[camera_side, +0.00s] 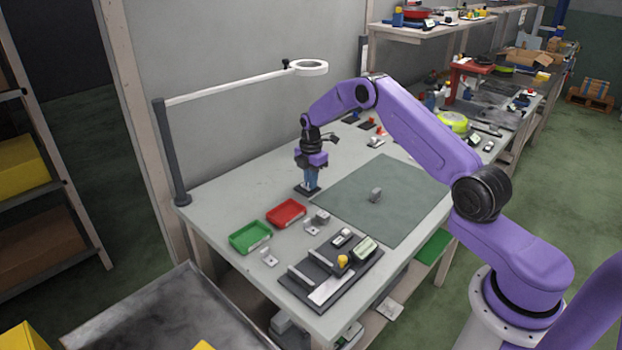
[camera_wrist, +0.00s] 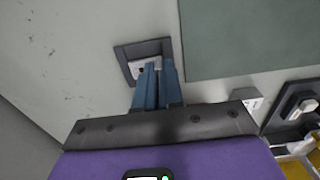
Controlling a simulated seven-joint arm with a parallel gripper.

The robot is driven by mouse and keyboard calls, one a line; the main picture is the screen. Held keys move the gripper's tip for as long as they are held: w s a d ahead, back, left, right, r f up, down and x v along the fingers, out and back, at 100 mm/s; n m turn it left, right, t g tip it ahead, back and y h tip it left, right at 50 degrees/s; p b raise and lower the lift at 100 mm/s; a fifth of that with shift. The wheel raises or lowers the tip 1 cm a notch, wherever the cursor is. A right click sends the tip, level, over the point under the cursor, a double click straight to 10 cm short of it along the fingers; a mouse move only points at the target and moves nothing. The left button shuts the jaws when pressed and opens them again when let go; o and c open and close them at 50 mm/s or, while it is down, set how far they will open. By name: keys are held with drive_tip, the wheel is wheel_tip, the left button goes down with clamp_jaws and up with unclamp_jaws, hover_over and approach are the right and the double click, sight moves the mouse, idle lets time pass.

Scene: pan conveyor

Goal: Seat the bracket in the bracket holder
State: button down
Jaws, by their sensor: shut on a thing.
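The bracket holder (camera_wrist: 124,55) is a dark square frame on the table in the wrist view; it also shows in the side view (camera_side: 298,189) as a dark flat base below my gripper. My gripper (camera_wrist: 158,68) points down over it, its two blue fingers close together, and it shows in the side view too (camera_side: 311,184). It is shut on the bracket (camera_wrist: 137,67), a light grey piece that shows inside the frame's outline by the fingertips. The fingers hide much of the bracket. I cannot tell whether it rests fully on the holder's floor.
A red tray (camera_side: 286,213), a green tray (camera_side: 250,237) and small grey parts (camera_side: 317,219) stand nearby. A dark fixture (camera_side: 330,275) is at the front edge. A lamp arm (camera_side: 230,87) reaches overhead.

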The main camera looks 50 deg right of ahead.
drive_tip(key=shift+f, duration=0.2)
drive_tip(key=c, duration=1.7)
unclamp_jaws()
drive_tip(key=o, duration=0.5)
wheel_tip(320, 180, up, 17)
drive_tip(key=shift+r, duration=0.2)
drive_tip(key=shift+a, duration=0.1)
